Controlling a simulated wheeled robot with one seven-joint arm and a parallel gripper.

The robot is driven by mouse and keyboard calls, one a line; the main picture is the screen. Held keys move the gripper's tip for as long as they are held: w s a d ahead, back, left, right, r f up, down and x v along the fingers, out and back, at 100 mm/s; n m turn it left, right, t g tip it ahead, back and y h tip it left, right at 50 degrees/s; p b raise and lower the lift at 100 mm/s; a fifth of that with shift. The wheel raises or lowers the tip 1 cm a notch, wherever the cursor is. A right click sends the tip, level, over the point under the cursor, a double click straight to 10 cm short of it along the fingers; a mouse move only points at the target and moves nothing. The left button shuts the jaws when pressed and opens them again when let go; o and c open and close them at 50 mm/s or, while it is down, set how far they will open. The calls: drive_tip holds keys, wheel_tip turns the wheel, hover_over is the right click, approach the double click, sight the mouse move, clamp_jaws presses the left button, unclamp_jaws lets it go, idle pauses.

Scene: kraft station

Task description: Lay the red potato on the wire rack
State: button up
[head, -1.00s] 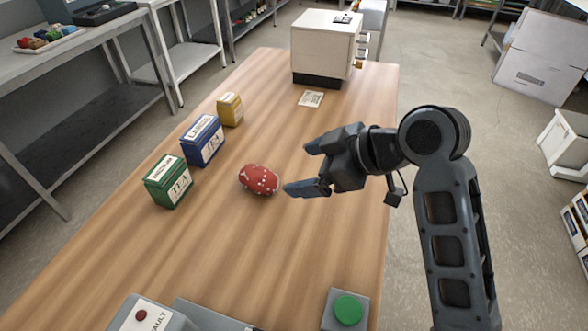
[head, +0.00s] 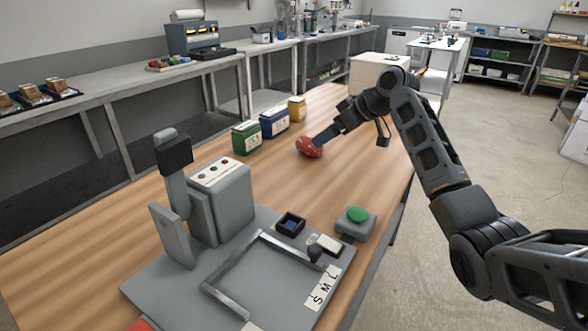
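The red potato (head: 307,149) lies on the wooden table, right of a green tea box (head: 246,137) and a blue tea box (head: 273,121). My gripper (head: 317,141) is at the potato, reaching down from the upper right. A dark blue finger overlaps the potato's upper right side. The other finger is not clearly seen, so I cannot tell whether the gripper is closed on the potato or open around it. The potato appears to rest on the table. I cannot make out a wire rack in this view.
A yellow box (head: 297,108) stands behind the blue box. A grey machine (head: 221,198) on a base plate and a green button (head: 357,214) occupy the near table. A white cabinet (head: 376,75) stands at the far end. Bare wood (head: 150,215) shows on the left.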

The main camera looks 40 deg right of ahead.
sight(309, 146)
drive_tip(key=shift+w+f, duration=0.25)
drive_tip(key=shift+f, duration=0.15)
drive_tip(key=shift+x, duration=0.95)
drive_tip(key=x, duration=0.5)
drive_tip(key=shift+p, duration=0.4)
drive_tip(key=shift+r, duration=0.1)
drive_tip(key=c, duration=1.3)
